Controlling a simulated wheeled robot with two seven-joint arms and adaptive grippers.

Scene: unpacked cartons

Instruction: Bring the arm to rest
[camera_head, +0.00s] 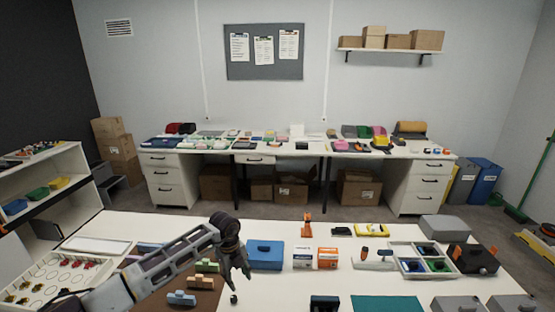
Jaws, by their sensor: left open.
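My left arm comes in from the lower left and reaches over the left half of the near white table (300,226). My left gripper (236,278) points down and is open, with nothing seen between its fingers. It hangs just left of a blue box (265,252) and right of a brown mat (203,299). A small dark thing (234,299) lies below the fingertips. Whether the gripper touches anything is hard to tell. My right gripper is out of view.
Small blocks (207,265) stand on the mat. White-and-orange boxes (327,257), a yellow toy car (372,230), a divided tray (398,264) and grey cases (444,228) fill the right side. A white tray (28,292) stands at left.

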